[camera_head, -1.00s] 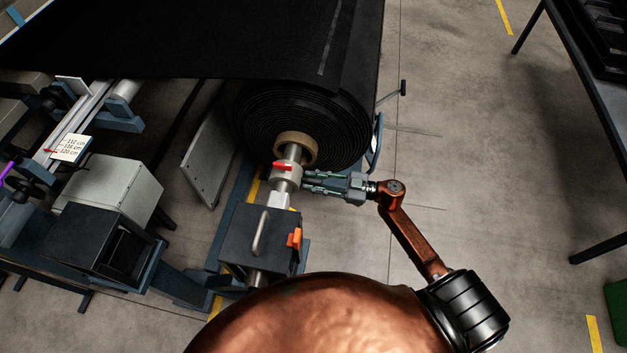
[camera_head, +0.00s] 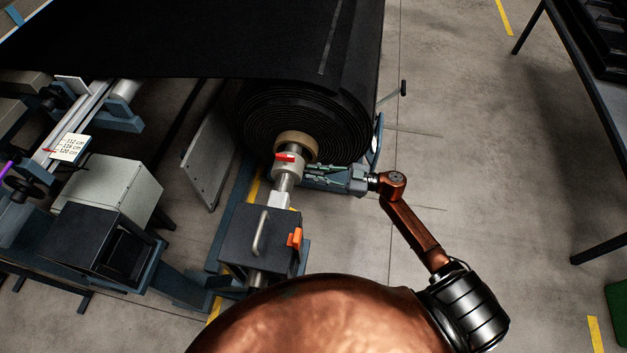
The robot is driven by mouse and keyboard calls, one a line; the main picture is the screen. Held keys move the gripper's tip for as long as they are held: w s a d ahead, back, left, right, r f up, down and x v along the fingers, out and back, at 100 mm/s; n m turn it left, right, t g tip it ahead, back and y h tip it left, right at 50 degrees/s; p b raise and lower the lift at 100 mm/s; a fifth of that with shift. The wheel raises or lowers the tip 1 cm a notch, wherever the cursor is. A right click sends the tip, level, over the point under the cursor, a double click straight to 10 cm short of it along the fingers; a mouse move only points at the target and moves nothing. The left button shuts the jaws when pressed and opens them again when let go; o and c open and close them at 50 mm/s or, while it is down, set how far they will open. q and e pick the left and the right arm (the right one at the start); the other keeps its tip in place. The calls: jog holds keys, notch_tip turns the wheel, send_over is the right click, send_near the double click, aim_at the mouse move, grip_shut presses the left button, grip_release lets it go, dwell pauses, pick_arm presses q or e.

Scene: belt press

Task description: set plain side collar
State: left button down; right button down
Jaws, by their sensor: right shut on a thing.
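The plain side collar (camera_head: 288,169) is a silver ring with a red lever (camera_head: 285,157) on top. It sits around the steel shaft (camera_head: 284,185), close against the tan core (camera_head: 297,143) of the black belt roll (camera_head: 300,112); I cannot tell whether they touch. My right gripper (camera_head: 306,174) reaches in from the right and is shut on the collar's right side. Its fingertips are partly hidden at the collar. My left gripper is not in view.
A dark bearing block (camera_head: 258,243) with an orange latch (camera_head: 294,238) holds the shaft's near end. A grey panel (camera_head: 208,160) stands left of the roll. A grey cabinet (camera_head: 110,190) is further left. A dark table (camera_head: 585,70) stands at right; the floor between is clear.

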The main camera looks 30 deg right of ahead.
jog(key=w+d, duration=0.1)
jog(key=w, duration=0.1)
jog(key=w+d+b, duration=0.1)
jog(key=w+d, duration=0.1)
jog(key=shift+w+d, duration=0.15)
jog(key=shift+d, duration=0.05)
jog(key=shift+r, duration=0.1)
jog(key=c, duration=1.8)
grip_release()
jog(key=v, duration=0.8)
